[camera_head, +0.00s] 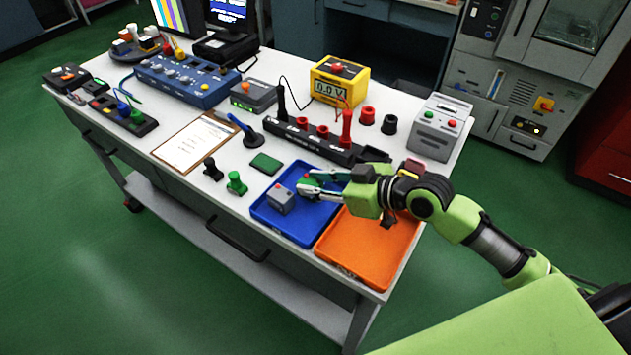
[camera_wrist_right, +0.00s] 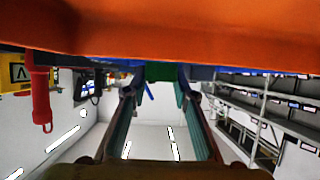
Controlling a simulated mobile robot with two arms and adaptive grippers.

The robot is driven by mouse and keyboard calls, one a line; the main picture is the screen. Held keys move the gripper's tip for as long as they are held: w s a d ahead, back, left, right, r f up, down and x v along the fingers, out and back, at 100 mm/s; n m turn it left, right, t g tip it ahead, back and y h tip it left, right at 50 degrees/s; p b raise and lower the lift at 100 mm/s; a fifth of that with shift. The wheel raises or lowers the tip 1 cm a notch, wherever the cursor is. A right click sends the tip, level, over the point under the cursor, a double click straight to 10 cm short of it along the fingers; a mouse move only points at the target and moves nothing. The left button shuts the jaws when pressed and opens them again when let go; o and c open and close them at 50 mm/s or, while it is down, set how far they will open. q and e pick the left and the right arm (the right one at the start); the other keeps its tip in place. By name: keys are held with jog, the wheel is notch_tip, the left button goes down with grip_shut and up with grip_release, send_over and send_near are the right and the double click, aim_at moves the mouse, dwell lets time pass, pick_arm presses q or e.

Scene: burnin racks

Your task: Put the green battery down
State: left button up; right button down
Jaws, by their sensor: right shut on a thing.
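My right gripper (camera_head: 312,185) reaches in from the right, low over the blue tray (camera_head: 262,215). It is shut on the green battery (camera_head: 305,179), which is mostly hidden by the fingers. In the right wrist view, the green battery (camera_wrist_right: 160,71) shows between the two fingertips (camera_wrist_right: 157,88). I cannot tell whether the battery touches the tray floor. A small grey block (camera_head: 281,199) sits in the blue tray, just left of the fingers. My left gripper is not in view.
An orange tray (camera_head: 352,262) lies right of the blue tray, under my right arm, and looks empty. A black rail with red and black posts (camera_head: 318,145) stands behind. A green flat plate (camera_head: 265,163) and green knob (camera_head: 236,184) lie left. A grey box (camera_head: 440,127) stands back right.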

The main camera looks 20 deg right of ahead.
jog(key=c, duration=1.9)
grip_release()
jog(key=shift+f, duration=0.1)
jog(key=v, duration=0.8)
jog(key=shift+s+d, duration=0.2)
jog(key=shift+s, duration=0.1)
jog(key=shift+r+v, duration=0.25)
jog(key=shift+v, duration=1.45)
